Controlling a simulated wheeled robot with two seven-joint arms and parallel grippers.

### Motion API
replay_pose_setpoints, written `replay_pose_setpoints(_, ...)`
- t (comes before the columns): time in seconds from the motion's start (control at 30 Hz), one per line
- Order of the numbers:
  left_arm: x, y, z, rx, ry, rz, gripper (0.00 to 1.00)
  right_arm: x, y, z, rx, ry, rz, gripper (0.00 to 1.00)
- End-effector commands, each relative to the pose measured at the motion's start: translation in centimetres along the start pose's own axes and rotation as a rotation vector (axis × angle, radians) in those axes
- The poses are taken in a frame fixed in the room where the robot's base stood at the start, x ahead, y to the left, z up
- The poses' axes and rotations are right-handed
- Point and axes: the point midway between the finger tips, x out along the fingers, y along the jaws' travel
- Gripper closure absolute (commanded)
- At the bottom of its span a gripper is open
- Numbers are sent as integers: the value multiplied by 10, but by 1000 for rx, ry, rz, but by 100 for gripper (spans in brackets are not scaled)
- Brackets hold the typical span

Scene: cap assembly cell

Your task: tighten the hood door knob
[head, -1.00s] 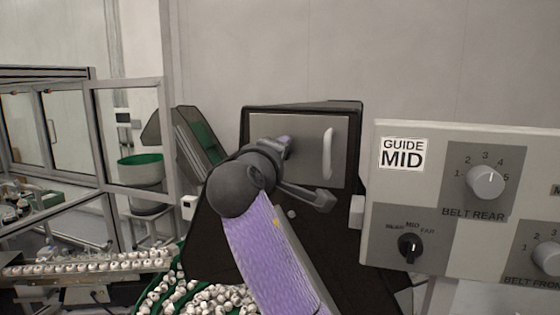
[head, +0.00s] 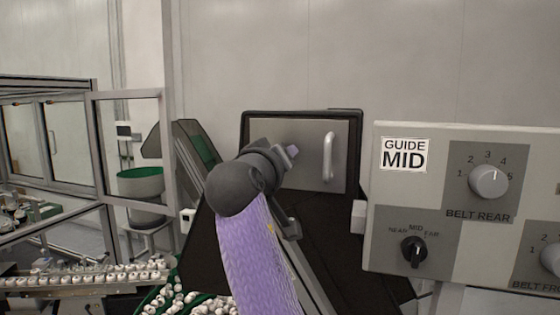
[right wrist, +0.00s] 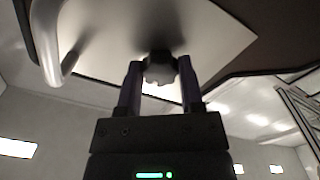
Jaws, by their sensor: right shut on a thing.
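The hood door (head: 307,170) is a flat grey panel in a dark frame, with a pale upright handle (head: 328,157) at its right side. The door and handle (right wrist: 50,45) also show in the right wrist view. The dark, lobed knob (right wrist: 160,66) sits on the door beside the handle. My right gripper (right wrist: 160,78) is shut on the knob, with one finger on each side of it. In the head view my right wrist hides the knob, and only a small purple bit of the gripper (head: 292,152) shows. My left gripper is in neither view.
A control panel (head: 462,235) with dials stands close on the right. A conveyor (head: 90,278) with white caps and a glazed frame (head: 130,150) are on the left. More caps lie in a green bowl (head: 180,293) below my arm.

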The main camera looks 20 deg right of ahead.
Motion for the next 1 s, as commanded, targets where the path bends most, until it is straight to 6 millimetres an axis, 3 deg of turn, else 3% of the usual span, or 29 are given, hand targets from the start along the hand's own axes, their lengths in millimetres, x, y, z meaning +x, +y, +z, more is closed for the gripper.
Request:
replay_pose_setpoints(0.57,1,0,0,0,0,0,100,0,-2,2,25,-8,-5,100)
replay_pose_setpoints(0.6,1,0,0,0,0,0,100,0,-2,2,25,-8,-5,46)
replay_pose_setpoints(0.7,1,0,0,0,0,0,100,0,-2,2,25,-6,-4,24)
replay_pose_setpoints(0.77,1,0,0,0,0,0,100,0,-2,2,26,-5,-3,16)
replay_pose_setpoints(1.0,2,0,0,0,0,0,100,0,-1,1,26,-3,-2,16)
